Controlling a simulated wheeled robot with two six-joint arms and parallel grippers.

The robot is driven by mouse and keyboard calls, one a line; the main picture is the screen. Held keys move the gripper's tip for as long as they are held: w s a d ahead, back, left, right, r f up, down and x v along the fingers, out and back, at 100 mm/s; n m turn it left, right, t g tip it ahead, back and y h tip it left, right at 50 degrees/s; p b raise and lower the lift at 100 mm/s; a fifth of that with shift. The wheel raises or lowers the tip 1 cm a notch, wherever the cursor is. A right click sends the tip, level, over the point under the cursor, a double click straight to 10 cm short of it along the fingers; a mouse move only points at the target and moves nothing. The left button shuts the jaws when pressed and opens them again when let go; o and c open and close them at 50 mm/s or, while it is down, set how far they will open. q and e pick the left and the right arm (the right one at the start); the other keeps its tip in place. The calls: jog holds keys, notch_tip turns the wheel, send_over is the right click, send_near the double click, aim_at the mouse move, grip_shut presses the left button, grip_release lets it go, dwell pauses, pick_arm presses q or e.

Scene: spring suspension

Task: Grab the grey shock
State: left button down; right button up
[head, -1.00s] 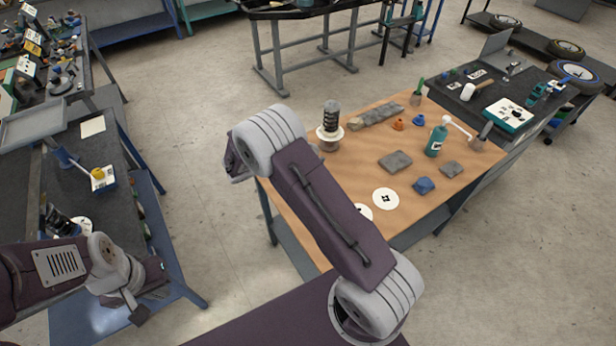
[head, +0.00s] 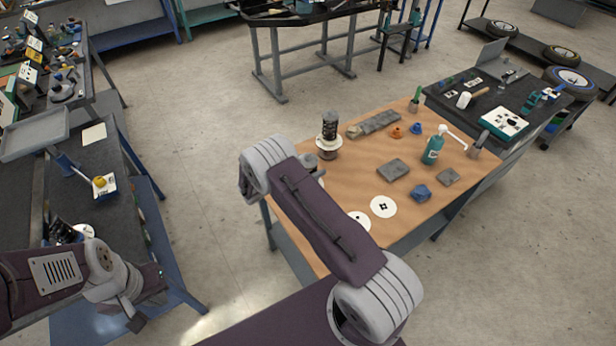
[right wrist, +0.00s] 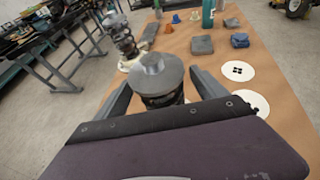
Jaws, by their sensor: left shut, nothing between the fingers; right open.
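A shock with a round grey cap and a dark coil (right wrist: 158,76) stands upright in the right wrist view. My right gripper (right wrist: 163,80) is open, with one finger on each side of it; I cannot tell whether either finger touches it. In the head view my right arm mostly hides that spot. A second shock, with a dark coil and pale base (head: 329,135), stands at the table's far left corner and also shows in the right wrist view (right wrist: 122,40). My left gripper (head: 138,318) is shut and empty, low at the left by the left bench.
The wooden table (head: 350,185) also holds white discs (head: 383,207), grey blocks (head: 393,169), a blue part (head: 421,193), orange and blue small parts, and a teal bottle (head: 432,150). A dark bench (head: 100,190) stands left, with open floor between.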

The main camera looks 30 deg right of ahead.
jog(key=x, duration=0.2)
jog(key=shift+d+r, duration=0.1)
jog(key=shift+d, duration=0.25)
jog(key=shift+w+d+f, duration=0.2)
jog(key=shift+d, duration=0.05)
jog(key=shift+a, duration=0.1)
jog(key=c, duration=1.1)
grip_shut()
pick_arm(q)
jog(key=shift+r, duration=0.6)
pick_arm(e)
jog(key=shift+r, duration=0.1)
jog(key=shift+w+r, duration=0.1)
